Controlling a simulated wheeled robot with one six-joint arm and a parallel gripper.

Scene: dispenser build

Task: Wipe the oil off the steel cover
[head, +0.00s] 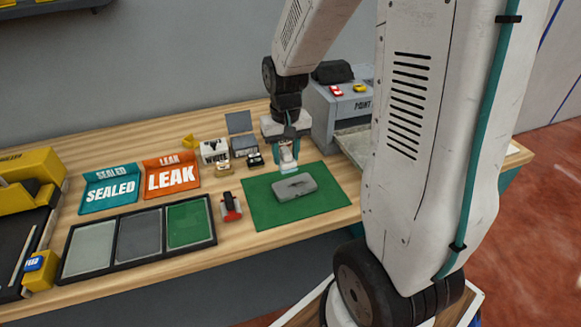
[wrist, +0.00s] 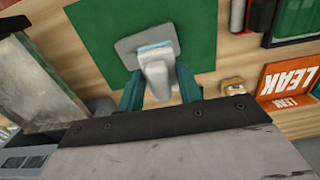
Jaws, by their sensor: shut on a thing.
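My gripper (head: 287,146) is shut on a white wiper (head: 288,158) with a pale blue pad at its lower end. In the wrist view, my gripper's teal fingers (wrist: 159,88) stand on either side of the white wiper (wrist: 157,72). The grey steel cover (head: 308,192) lies flat on a green mat (head: 262,214), with a dark oil smear (head: 291,185) on its top. The pad is at the cover's far edge in the head view; I cannot tell whether it touches. In the wrist view, the wiper hides part of the cover (wrist: 127,46).
A red and black tool (head: 231,207) stands left of the mat. A three-part tray (head: 137,263), a teal SEALED sign (head: 110,190) and an orange LEAK sign (head: 171,178) are farther left. Small parts (head: 255,160) stand behind the mat. A grey machine (head: 325,110) is at the back right.

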